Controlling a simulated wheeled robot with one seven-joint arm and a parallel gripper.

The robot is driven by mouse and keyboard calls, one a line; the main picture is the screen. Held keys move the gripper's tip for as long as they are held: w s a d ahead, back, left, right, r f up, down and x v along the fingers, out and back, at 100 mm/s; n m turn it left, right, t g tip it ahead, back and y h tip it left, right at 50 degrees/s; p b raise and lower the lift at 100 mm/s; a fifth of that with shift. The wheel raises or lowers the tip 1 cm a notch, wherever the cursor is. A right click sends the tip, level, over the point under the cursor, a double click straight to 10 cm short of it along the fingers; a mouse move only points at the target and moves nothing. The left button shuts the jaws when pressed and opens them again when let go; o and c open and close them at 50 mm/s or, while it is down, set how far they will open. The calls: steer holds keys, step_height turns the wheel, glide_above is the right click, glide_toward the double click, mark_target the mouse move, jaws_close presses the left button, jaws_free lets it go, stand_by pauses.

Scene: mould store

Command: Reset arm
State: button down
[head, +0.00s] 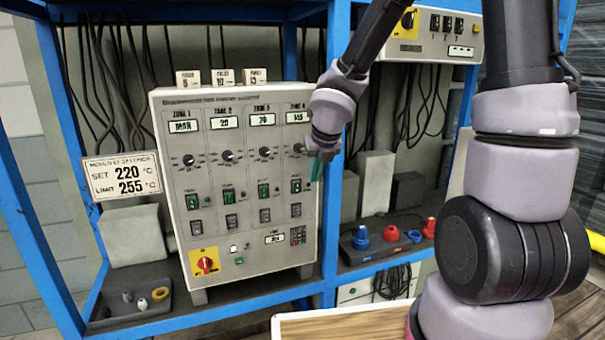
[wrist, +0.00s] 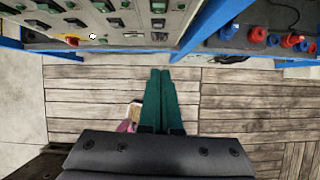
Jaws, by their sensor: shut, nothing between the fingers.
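My gripper (head: 316,169) hangs at the end of my arm in front of the right side of the grey control panel (head: 245,240). In the wrist view its green fingers (wrist: 160,78) lie side by side, shut, with nothing between them. They point toward the blue frame below the panel. The panel has four zone columns with displays, knobs, green switches and dark rockers. The zone 4 knob is close beside my gripper in the head view. I cannot tell whether the fingers touch the panel.
Blue shelf posts (head: 333,150) stand right of the panel. A dark tray (head: 130,305) with small parts lies at its lower left. Red and blue connectors (head: 391,233) sit on the right shelf. A sign (head: 122,176) reads 220 and 255 °C. Wooden floor (wrist: 90,95) lies below.

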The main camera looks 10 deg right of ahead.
steer(key=s+d+r+m+t+h, duration=0.1)
steer(key=s+d+r+m, duration=0.2)
steer(key=d+r+m, duration=0.5)
steer(key=s+d+r+m+h, duration=0.2)
steer(key=s+d+r+m, duration=0.15)
steer(key=m, duration=0.95)
steer(key=s+r+m+y, duration=0.2)
steer(key=s+r+m, duration=0.2)
steer(key=m, duration=0.6)
steer(key=s+r+m+y, duration=0.2)
steer(key=s+r+m, duration=0.3)
steer(key=m, duration=0.6)
steer(key=shift+s+d+t, duration=0.3)
steer(key=shift+s+t, duration=0.1)
steer(key=shift+s, duration=0.75)
